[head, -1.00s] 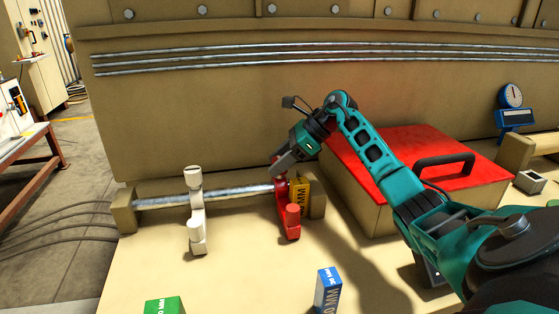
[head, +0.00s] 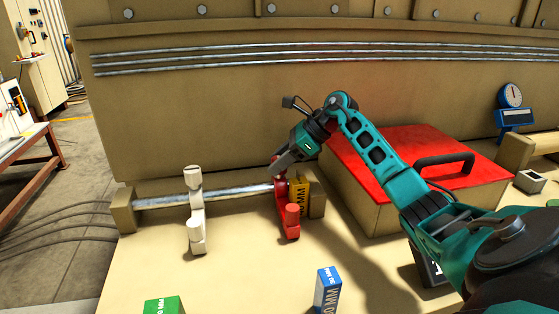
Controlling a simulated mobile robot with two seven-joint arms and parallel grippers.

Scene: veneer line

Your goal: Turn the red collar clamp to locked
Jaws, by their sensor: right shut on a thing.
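The red collar clamp (head: 291,222) sits near the right end of a horizontal grey bar, with its lower knob end pointing toward the front. My right gripper (head: 278,173) reaches down from the upper right and is shut on the top part of the red clamp. Its fingertips partly hide that top part. A yellow block (head: 301,190) with black lettering stands right beside the clamp, on its right. My left gripper is out of view.
A white clamp (head: 196,215) sits on the same bar (head: 160,200) to the left. A blue block (head: 327,290) and a green block (head: 163,305) stand at the front. A red-topped box (head: 400,150) with a black handle is under my right arm. The bench front is mostly clear.

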